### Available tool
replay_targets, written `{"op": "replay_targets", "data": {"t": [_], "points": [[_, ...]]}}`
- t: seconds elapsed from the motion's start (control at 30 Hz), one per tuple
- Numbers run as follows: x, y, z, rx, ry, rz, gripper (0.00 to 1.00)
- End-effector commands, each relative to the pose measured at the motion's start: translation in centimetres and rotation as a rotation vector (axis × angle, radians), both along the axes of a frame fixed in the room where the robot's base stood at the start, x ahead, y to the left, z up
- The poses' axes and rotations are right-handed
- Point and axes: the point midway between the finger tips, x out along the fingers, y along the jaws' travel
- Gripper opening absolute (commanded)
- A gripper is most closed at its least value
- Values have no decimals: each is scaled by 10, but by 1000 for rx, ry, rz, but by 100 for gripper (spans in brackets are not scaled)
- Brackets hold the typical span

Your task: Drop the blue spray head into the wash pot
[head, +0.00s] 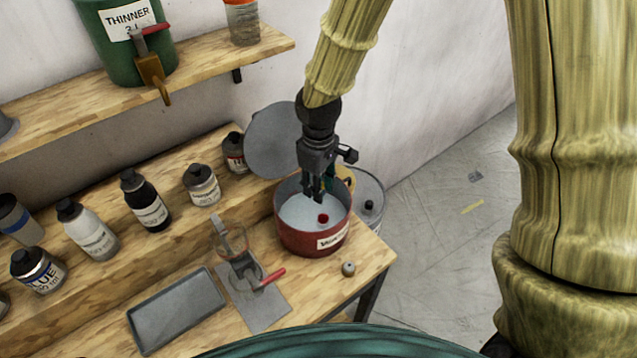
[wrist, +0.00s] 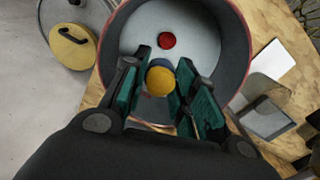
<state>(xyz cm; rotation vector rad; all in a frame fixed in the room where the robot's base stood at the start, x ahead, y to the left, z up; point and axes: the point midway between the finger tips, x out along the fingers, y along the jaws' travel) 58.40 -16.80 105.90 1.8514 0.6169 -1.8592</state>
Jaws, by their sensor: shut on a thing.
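The wash pot (head: 297,239) is a round dark-red pot with a pale inside and a white label, at the right end of the bench. In the wrist view its rim (wrist: 243,45) surrounds the area ahead of my fingers. A red piece (head: 323,218) lies inside; it also shows in the wrist view (wrist: 167,41). My gripper (head: 316,194) points down over the pot's opening. In the wrist view it is shut on a small round piece, the spray head (wrist: 159,80), yellow on the side facing me with blue at its far edge. In the head view my fingers hide it.
A grey round lid (head: 270,140) stands tilted behind the pot. A drum (head: 371,190) is at its right. A small knob (head: 348,268), a grey tray (head: 177,308) and a red-handled tool (head: 262,280) lie in front. Several bottles (head: 145,200) line the left.

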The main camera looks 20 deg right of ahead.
Motion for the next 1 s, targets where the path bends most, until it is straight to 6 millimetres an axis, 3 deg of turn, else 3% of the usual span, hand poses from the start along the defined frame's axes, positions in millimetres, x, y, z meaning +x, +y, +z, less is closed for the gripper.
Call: {"op": "replay_targets", "data": {"t": [0.1,0.43,0.47,0.6,1.0], "points": [[0,0,-10,0,0,1,4],[0,1,-11,0,0,2,4],[0,1,-10,0,0,2,30],[0,1,-11,0,0,2,53],[0,1,-7,1,-1,2,53]]}}
